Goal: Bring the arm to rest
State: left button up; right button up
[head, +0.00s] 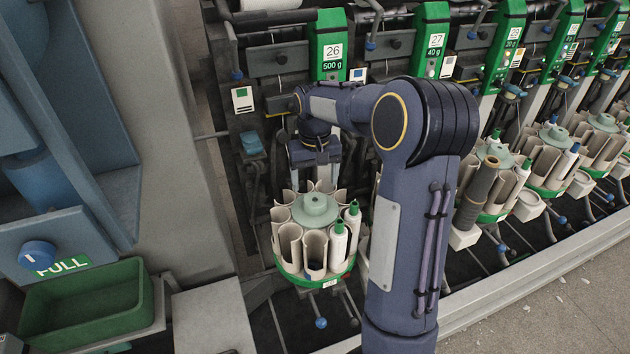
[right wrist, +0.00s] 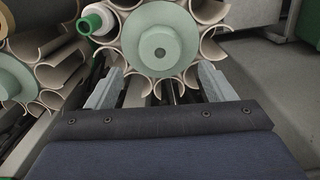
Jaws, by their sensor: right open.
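My right arm (head: 415,200) reaches up from the bottom of the head view, bends at the elbow and folds back to the left. Its gripper (head: 314,172) points down over the far side of a round magazine (head: 315,208) with cream pockets and a pale green hub. In the right wrist view the two grey fingers of the gripper (right wrist: 160,88) stand wide apart and empty. The magazine's hub (right wrist: 160,52) lies just beyond them. I cannot tell whether the fingers touch the pockets. My left gripper is not in view.
White bobbins with green tips (head: 339,240) stand in the magazine's right pockets. Green-headed winding units (head: 328,45) line the back, and more magazines (head: 495,180) stand to the right. A green bin (head: 85,305) and a grey-blue machine frame (head: 150,130) are at left.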

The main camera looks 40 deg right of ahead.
dwell(0.3)
jog(key=s+a+r+n+t+y, duration=0.25)
jog(key=s+a+r, duration=0.45)
jog(key=s+a, duration=0.45)
jog(key=s+a+f+t, duration=0.1)
jog(key=s+a, duration=0.2)
jog(key=s, duration=0.3)
jog(key=s+a+f+t+y, duration=0.1)
jog(key=s+a+f+t, duration=0.1)
jog(key=s+a, duration=0.2)
jog(key=shift+s+n, duration=0.35)
jog(key=shift+s, duration=0.5)
jog(key=shift+a, duration=0.1)
